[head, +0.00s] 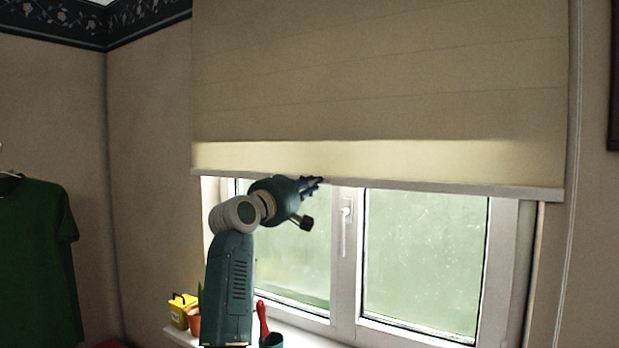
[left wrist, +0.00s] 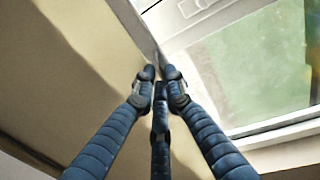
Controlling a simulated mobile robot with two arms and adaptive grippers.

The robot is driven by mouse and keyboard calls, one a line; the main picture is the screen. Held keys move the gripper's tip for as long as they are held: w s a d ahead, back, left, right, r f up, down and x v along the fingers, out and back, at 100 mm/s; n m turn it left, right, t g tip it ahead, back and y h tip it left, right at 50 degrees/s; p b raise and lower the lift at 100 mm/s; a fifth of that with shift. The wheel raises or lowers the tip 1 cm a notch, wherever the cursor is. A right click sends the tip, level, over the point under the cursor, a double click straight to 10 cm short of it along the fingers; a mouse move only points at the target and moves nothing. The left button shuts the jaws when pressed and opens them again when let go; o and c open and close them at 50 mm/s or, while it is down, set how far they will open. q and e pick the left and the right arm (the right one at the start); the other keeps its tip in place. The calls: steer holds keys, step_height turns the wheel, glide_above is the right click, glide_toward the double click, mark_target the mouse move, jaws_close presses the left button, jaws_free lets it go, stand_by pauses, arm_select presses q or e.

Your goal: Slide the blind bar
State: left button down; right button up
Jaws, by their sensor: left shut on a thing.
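The blind bar (head: 440,185) is a pale strip along the bottom edge of the cream blind (head: 380,80), across the upper part of the window. My left gripper (head: 318,181) is at the bar, left of its middle, and shut on it. In the left wrist view, the blue fingers of my left gripper (left wrist: 160,78) close together at the bar (left wrist: 135,32), which runs diagonally there. The fingers hide the gripped part of the bar. My right gripper is not in view.
The window (head: 425,260) with its white handle (head: 346,212) lies below the bar. On the sill stand a yellow box (head: 181,311), a plant pot (head: 194,322) and a dark green cup (head: 272,341) near a red-handled tool (head: 262,318). A green shirt (head: 35,260) hangs at the left.

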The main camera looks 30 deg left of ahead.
arm_select(q)
steer(key=shift+f, duration=0.1)
steer(key=c, duration=1.8)
jaws_free()
steer(key=shift+o, duration=0.2)
steer(key=shift+d, duration=0.1)
steer(key=shift+s, duration=0.1)
steer(key=s+a+f, duration=0.1)
steer(key=s, duration=1)
steer(key=shift+s+f, duration=0.25)
steer(key=shift+s, duration=0.1)
